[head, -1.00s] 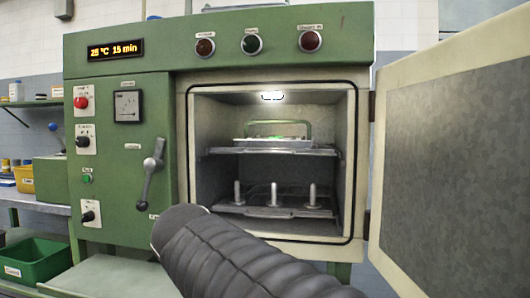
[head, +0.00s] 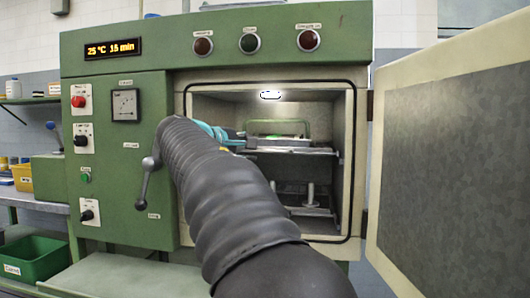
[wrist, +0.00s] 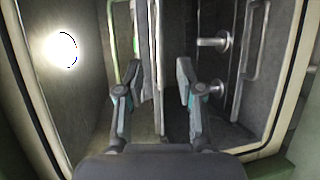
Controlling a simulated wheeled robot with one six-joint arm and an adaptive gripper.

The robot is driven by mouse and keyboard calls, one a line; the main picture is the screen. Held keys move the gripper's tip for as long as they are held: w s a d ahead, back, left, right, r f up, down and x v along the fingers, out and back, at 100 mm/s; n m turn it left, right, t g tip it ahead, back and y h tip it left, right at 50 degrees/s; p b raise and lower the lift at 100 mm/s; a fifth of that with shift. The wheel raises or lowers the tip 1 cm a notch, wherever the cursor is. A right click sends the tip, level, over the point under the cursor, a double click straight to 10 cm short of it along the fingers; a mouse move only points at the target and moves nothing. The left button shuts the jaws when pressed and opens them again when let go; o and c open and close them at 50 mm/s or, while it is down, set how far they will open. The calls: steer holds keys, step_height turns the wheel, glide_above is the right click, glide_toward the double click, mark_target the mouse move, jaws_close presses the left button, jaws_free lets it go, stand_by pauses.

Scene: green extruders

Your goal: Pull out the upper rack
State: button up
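The upper rack (head: 318,151) is a thin metal shelf inside the open green oven, with a tray (head: 275,141) with a green handle on it. In the wrist view, turned on its side, the upper rack (wrist: 157,50) runs as a vertical band down the middle. My gripper (wrist: 158,75) is open, with one finger on each side of this band and gaps to it. In the head view, my gripper (head: 236,138) is at the left of the oven opening by the rack's front left, and my arm hides part of it.
The lower rack (head: 310,212) with upright pegs sits below; its pegs also show in the wrist view (wrist: 212,42). The oven door (head: 455,160) stands wide open at the right. A lever handle (head: 145,185) is on the left panel, close to my arm.

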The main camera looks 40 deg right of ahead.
mark_target(267, 152)
steer(key=p+x, duration=0.1)
steer(key=x, duration=0.9)
jaws_close()
steer(key=shift+s, duration=0.1)
